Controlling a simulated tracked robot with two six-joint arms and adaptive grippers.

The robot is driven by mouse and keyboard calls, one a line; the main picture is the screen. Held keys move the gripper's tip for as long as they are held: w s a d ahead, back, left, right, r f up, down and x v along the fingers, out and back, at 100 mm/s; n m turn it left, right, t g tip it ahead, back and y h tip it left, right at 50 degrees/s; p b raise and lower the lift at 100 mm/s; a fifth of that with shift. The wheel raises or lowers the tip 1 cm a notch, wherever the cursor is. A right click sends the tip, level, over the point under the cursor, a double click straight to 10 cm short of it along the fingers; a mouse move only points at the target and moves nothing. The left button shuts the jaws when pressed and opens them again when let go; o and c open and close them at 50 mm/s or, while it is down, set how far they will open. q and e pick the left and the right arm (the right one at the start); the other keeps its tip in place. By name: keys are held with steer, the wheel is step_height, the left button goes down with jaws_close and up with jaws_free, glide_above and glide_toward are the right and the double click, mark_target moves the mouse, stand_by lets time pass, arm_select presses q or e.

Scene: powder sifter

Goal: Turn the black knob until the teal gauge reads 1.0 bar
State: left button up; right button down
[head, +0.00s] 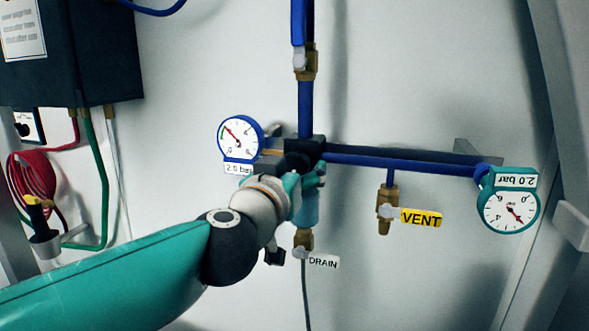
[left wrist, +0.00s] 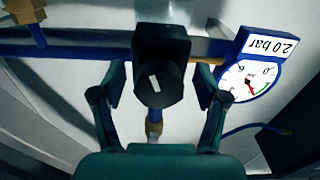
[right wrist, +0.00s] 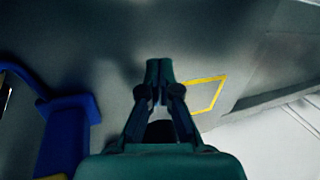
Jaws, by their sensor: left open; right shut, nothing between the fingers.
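The black knob (left wrist: 158,85), with a white mark on its face, sits in the middle of the left wrist view. My left gripper (left wrist: 160,78) is open, with one finger on each side of the knob; contact is not clear. In the head view my left gripper (head: 306,181) covers much of the knob. The teal gauge (head: 508,211) hangs upside down at the right end of the blue pipe, its label showing 2.0 bar. Its red needle points down and right; the exact reading is too small to tell. My right gripper (right wrist: 158,70) is shut and empty.
A blue gauge (head: 241,138) labelled 2.0 bar sits left of the knob. A VENT valve (head: 386,211) and a DRAIN fitting (head: 303,239) hang below the pipe (head: 400,165). A dark box (head: 75,60) and red hose (head: 33,178) are at the left.

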arm_select(q)
steer(key=c, duration=1.2)
steer(key=shift+n, duration=0.4)
steer(key=n, duration=0.3)
steer(key=shift+d+n+p, duration=0.1)
steer(key=shift+n+p, duration=0.2)
steer(key=shift+p, duration=0.1)
steer(key=n, duration=0.3)
steer(key=shift+d+n, duration=0.1)
steer(key=shift+n, duration=0.2)
steer(key=n, duration=0.4)
steer(key=shift+r+n, duration=0.1)
steer(key=shift+n, duration=1.8)
